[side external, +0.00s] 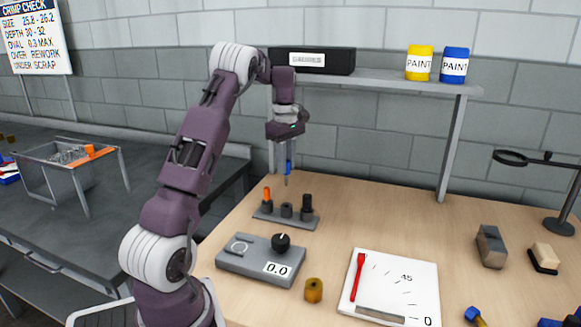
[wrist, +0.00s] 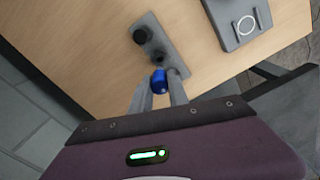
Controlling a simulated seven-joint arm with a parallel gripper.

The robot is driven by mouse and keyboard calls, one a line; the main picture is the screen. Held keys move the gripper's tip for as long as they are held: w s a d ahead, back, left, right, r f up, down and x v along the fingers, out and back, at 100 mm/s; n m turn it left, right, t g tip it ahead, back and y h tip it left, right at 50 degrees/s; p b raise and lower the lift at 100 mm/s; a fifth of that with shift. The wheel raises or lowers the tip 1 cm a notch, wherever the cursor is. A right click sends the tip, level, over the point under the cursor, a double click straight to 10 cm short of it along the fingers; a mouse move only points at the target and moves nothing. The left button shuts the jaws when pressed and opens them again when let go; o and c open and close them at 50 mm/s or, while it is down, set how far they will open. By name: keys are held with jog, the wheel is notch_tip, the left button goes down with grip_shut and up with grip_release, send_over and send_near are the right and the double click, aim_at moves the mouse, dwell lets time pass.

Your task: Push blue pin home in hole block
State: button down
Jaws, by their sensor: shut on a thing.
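My gripper (side external: 287,160) is shut on a blue pin (side external: 288,168), held upright with its thin grey end pointing down. The pin is in the air above the hole block (side external: 268,216), with a gap between them. The grey block carries an orange pin at the left, a short dark grey socket in the middle and a taller black piece at the right. In the wrist view, the blue pin (wrist: 158,80) sits between my two fingertips. The block (wrist: 172,38) shows just beyond it, with its orange end hidden.
A grey gauge with a black knob (side external: 282,242) reads 0.0 in front of the block. A brass cylinder (side external: 313,290) and a white dial board with a red pointer (side external: 358,275) lie nearer. A shelf (side external: 385,79) with paint cans stands behind my arm.

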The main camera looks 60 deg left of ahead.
aim_at(286, 185)
jog(key=shift+f, duration=2.9)
jog(key=shift+f, duration=2.05)
jog(key=c, duration=1.2)
grip_release()
notch_tip(286, 185, up, 7)
jog(key=shift+r, duration=0.1)
